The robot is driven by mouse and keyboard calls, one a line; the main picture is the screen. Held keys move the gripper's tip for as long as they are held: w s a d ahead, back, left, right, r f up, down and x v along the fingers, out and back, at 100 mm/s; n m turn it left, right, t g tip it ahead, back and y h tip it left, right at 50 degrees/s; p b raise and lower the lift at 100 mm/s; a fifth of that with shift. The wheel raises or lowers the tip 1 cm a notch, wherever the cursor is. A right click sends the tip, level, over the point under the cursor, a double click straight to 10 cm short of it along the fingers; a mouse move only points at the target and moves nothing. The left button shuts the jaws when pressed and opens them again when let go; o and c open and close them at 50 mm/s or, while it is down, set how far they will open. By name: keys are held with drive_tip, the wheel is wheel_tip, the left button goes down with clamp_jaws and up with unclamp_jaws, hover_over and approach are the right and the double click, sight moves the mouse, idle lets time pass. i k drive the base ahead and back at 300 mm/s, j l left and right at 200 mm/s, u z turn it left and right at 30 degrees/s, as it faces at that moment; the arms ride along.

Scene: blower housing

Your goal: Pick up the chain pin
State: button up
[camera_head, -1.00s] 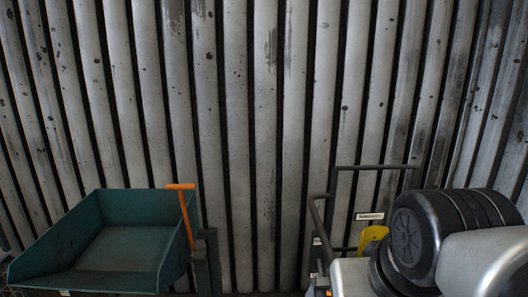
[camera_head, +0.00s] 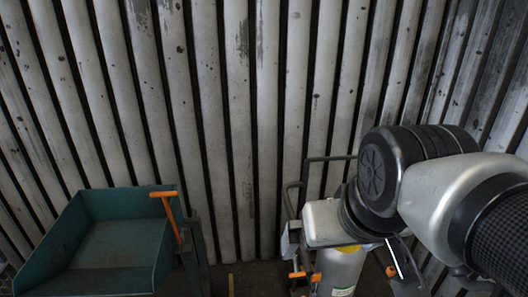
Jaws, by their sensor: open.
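I cannot make out a chain pin anywhere in the head view. My arm fills the right side, with its silver and black links reaching down past the lower right edge.
A teal open bin (camera_head: 100,283) stands at the lower left, with an orange T-handle (camera_head: 169,215) at its right side. A dark tube frame (camera_head: 334,158) stands partly behind my arm. A grey ribbed wall (camera_head: 240,120) closes the back. Some dark floor (camera_head: 247,277) is clear between.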

sight(316, 276)
drive_tip(key=z, duration=0.45)
drive_tip(key=k, duration=0.55)
drive_tip(key=i+l, duration=0.15)
drive_tip(key=l, duration=0.2)
drive_tip(key=i+l+u, duration=0.1)
drive_tip(key=l, duration=0.2)
drive_tip(key=i+l, duration=0.2)
drive_tip(key=l, duration=0.15)
drive_tip(key=i+l, duration=0.15)
drive_tip(key=l, duration=0.2)
drive_tip(key=i+l+u, duration=0.1)
drive_tip(key=l, duration=0.25)
drive_tip(key=i+l+u, duration=0.1)
drive_tip(key=u, duration=1.85)
